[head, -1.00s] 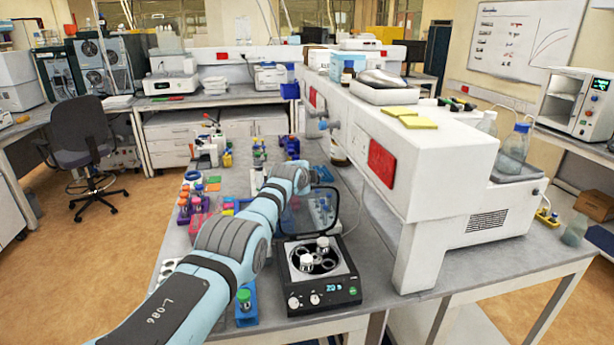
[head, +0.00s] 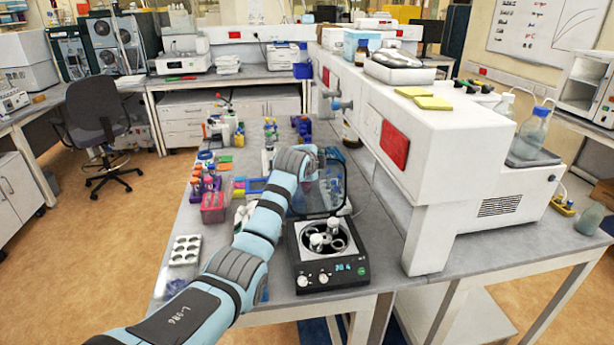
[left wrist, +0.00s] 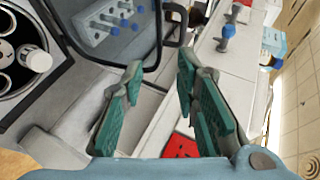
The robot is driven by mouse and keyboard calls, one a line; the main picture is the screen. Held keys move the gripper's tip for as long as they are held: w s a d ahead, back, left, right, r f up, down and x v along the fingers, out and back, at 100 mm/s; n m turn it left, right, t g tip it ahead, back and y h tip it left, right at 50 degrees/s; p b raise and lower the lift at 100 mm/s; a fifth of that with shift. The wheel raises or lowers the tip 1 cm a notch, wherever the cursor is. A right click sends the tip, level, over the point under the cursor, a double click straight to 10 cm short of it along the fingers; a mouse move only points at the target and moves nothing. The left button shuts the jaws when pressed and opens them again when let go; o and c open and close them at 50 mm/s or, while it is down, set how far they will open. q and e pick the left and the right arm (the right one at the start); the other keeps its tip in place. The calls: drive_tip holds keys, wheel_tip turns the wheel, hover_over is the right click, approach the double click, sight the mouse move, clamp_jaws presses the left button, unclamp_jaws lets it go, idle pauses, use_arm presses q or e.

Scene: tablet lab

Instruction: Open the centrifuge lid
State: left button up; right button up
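The black centrifuge (head: 345,272) sits near the front edge of the bench, its round rotor with white-capped tubes uncovered. Its dark-framed clear lid (head: 333,188) stands raised, roughly upright, at the back of the body. In the left wrist view the lid (left wrist: 120,63) is at upper left, with a blue tube rack seen through it, and the rotor is at far left. My left gripper (left wrist: 158,72) is open with nothing between its green fingers, beside the lid's edge. In the head view its fingers are hidden behind my arm. My right gripper is not in view.
A white bench unit (head: 430,150) with a red panel stands close on the right. Tube racks (head: 207,185) and a white well plate (head: 185,250) lie to the left of my arm. Bare bench shows between the centrifuge and the white unit.

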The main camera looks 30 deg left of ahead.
use_arm(q)
drive_tip(key=s+d, duration=0.2)
drive_tip(key=s, duration=0.6)
drive_tip(key=shift+s+d, duration=0.2)
drive_tip(key=shift+s, duration=0.2)
